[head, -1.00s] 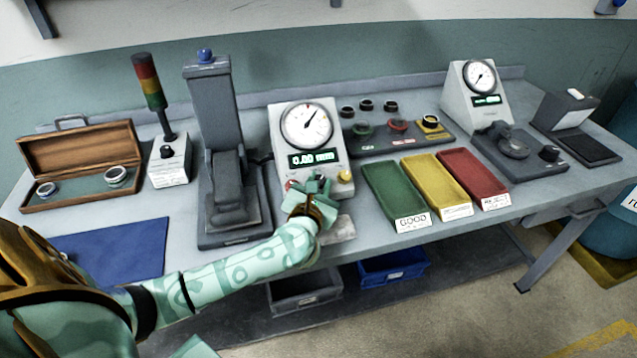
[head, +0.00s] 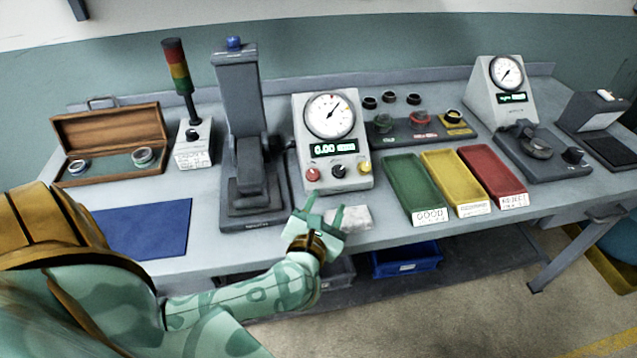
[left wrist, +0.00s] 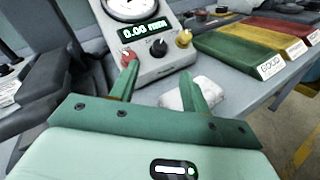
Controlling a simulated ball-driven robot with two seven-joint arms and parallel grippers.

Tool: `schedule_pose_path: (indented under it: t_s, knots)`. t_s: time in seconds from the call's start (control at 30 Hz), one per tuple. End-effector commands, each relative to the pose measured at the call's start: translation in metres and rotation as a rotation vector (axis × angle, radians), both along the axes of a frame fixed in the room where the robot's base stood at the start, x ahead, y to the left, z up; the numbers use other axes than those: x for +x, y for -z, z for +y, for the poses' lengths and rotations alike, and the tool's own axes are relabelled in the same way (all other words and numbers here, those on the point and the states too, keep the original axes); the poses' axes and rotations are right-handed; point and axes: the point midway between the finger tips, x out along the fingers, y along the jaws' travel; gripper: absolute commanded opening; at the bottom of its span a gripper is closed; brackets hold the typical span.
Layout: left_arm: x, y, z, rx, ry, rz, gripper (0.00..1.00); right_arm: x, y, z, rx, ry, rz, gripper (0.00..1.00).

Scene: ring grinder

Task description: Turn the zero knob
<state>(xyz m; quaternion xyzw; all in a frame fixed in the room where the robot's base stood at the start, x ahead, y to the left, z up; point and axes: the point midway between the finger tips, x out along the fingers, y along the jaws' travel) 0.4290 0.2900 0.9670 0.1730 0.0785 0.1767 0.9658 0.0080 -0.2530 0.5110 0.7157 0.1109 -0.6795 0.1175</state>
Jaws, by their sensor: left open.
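The gauge box (head: 332,140) stands mid-bench with a round dial and a green display reading 0.00. On its lower front are a red knob (head: 312,174), a black knob (head: 339,171) and a yellow knob (head: 364,167); I cannot read which is the zero knob. My left gripper (head: 323,212) is open and empty, in front of and below the knobs, apart from them. In the left wrist view, its fingers (left wrist: 160,80) are spread, with the black knob (left wrist: 159,48) beyond the gap. The red knob (left wrist: 127,56) lies beyond the left fingertip. My right gripper is not in view.
A pale block (head: 350,217) lies at the bench front beside my left gripper. A grey press (head: 243,130) stands left of the gauge box. Green (head: 416,190), yellow (head: 456,182) and red (head: 492,175) trays lie to the right. A blue mat (head: 142,229) lies at left.

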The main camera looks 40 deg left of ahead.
Motion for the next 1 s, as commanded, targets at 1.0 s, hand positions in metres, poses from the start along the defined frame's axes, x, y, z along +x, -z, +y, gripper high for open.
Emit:
schedule_pose_path:
  t_s: [1.0]
  knots:
    - [-0.042,-0.015,-0.026,0.069,0.045,-0.027,0.47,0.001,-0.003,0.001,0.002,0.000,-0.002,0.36]
